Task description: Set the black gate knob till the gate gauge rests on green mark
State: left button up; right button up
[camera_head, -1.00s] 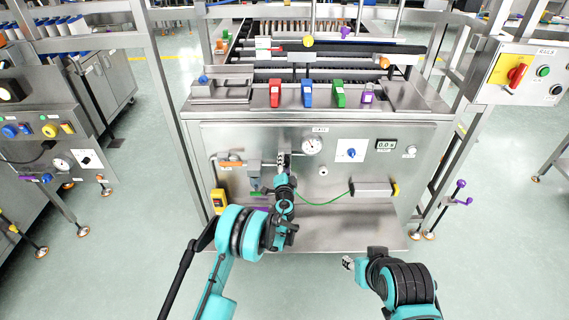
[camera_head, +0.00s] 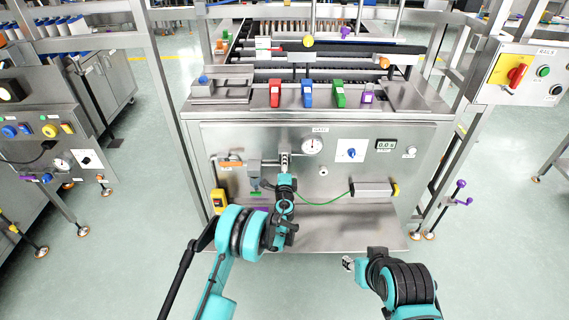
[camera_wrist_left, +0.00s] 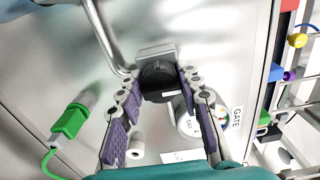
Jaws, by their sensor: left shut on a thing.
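The black gate knob (camera_wrist_left: 158,77) sits between the purple-padded fingers of my left gripper (camera_wrist_left: 157,92) in the left wrist view. The gripper is shut on it. In the head view my left gripper (camera_head: 285,164) is at the front panel and hides the knob. The round white gate gauge (camera_head: 312,146) is just right of it, under the GATE label (camera_head: 320,129). Its needle and green mark are too small to read. In the wrist view a finger partly covers the gauge (camera_wrist_left: 187,124). My right gripper (camera_head: 348,263) is away from the panel, its jaws unclear.
A blue knob (camera_head: 351,153) and a display (camera_head: 386,145) are right of the gauge. A green cable (camera_head: 325,199) hangs below, and a bent metal pipe (camera_wrist_left: 106,38) runs beside the knob. Red, blue and green clips (camera_head: 307,95) stand on the ledge above.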

dwell(0.4)
pick_arm(q)
jog(key=o, duration=1.2)
jog(key=shift+c, duration=0.2)
jog(key=s, duration=1.2)
